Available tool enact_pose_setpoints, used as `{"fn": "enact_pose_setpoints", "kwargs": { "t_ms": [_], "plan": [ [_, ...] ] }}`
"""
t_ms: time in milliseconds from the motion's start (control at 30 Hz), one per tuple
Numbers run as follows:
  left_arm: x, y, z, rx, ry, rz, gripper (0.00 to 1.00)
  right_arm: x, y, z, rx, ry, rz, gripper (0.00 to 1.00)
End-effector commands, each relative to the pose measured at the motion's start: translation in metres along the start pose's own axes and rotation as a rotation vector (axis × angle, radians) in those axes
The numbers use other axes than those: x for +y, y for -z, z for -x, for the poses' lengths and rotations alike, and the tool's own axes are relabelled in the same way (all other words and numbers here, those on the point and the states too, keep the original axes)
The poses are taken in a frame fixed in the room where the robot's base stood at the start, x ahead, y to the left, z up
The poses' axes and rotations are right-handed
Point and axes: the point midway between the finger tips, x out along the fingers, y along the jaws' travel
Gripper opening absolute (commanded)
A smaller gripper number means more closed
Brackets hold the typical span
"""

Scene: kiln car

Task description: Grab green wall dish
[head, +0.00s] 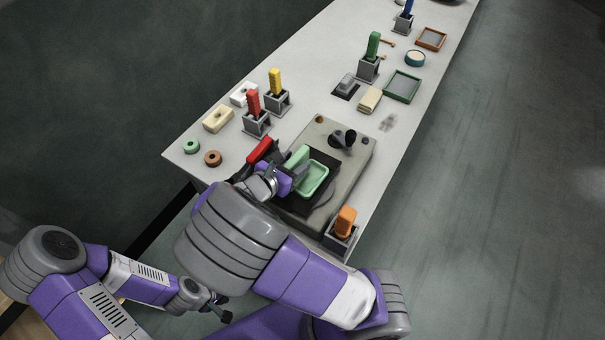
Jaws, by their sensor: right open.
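A pale green dish (316,186) with a raised rim lies on a dark plate on the grey block, in the middle of the head view. A pale green upright piece (298,156) stands at its left edge; I cannot tell whether it is part of the dish. My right gripper (288,173) is open at the dish's left side; its fingertips are partly hidden and contact is unclear. A square tray with dark green walls (387,87) and a grey floor lies farther up the table. My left gripper (218,308) is low at the left, off the table, its jaws too small to read.
The grey block (355,160) carries a black knob (343,138). A red-handled thing (260,150) is close left of my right gripper. An orange-topped holder (345,220) stands at the right edge. Red (254,104), yellow (276,82) and green (373,45) handles stand farther up.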

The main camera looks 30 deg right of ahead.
Motion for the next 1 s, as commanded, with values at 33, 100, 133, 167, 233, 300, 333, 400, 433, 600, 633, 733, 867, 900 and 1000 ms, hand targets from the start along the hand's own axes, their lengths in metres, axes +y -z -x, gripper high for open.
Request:
{"fn": "enact_pose_setpoints", "kwargs": {
  "t_ms": [33,100,133,167,233,300,333,400,433,600,633,733,867,900,1000],
  "plan": [
    [-0.0004,0.0002,-0.0014,0.0,0.0,0.0,0.43,0.0,0.0004,-0.0032,-0.001,0.0,0.0,0.55],
    [-0.0004,0.0002,-0.0013,0.0,0.0,0.0,0.43,0.0002,-0.0002,-0.0043,-0.001,-0.001,0.0,0.55],
    [-0.0003,0.0002,-0.0011,0.0,0.0,0.0,0.43,0.0002,-0.0004,-0.0043,-0.001,-0.001,0.0,0.55],
    [-0.0002,0.0002,-0.0009,0.0,0.0,0.0,0.43,0.0003,-0.0005,-0.0041,0.0,-0.001,0.0,0.55],
    [-0.0001,0.0002,-0.0008,0.0,0.0,0.0,0.43,0.0003,-0.0007,-0.0039,0.0,-0.001,0.0,0.55],
    [-0.0001,0.0003,-0.0007,0.001,0.0,-0.001,0.43,0.0003,-0.0007,-0.0038,0.0,-0.001,0.0,0.51],
    [0.0,0.0003,-0.0007,0.001,0.0,-0.001,0.43,0.0004,-0.0007,-0.0037,0.0,-0.001,0.0,0.46],
    [0.0,0.0003,-0.0007,0.001,0.0,-0.001,0.43,0.0004,-0.0006,-0.0037,0.0,-0.001,0.0,0.35],
    [0.0,0.0003,-0.0007,0.001,0.0,-0.001,0.43,0.0004,-0.0006,-0.0036,0.0,-0.001,0.0,0.31],
    [-0.0001,0.0003,-0.0008,0.001,0.0,-0.001,0.43,0.0004,-0.0006,-0.0036,0.0,-0.001,0.0,0.05],
    [-0.0001,0.0003,-0.0008,0.001,0.0,-0.001,0.43,0.0004,-0.0006,-0.0035,0.0,-0.001,0.0,0.0],
    [-0.0001,0.0003,-0.0008,0.001,0.0,-0.001,0.43,0.0004,-0.0005,-0.0035,0.0,-0.001,0.0,0.0],
    [-0.0001,0.0003,-0.0008,0.001,0.0,0.0,0.43,0.0005,-0.0011,-0.0035,-0.002,-0.001,0.0,0.0],
    [-0.0001,0.0003,-0.0007,0.001,0.0,0.0,0.43,0.0006,-0.0011,-0.0034,-0.001,-0.001,0.0,0.0],
    [0.0005,0.0002,0.0008,0.001,0.0,0.0,0.43,0.0007,-0.0041,-0.0021,-0.001,-0.002,-0.001,0.0]
  ]
}}
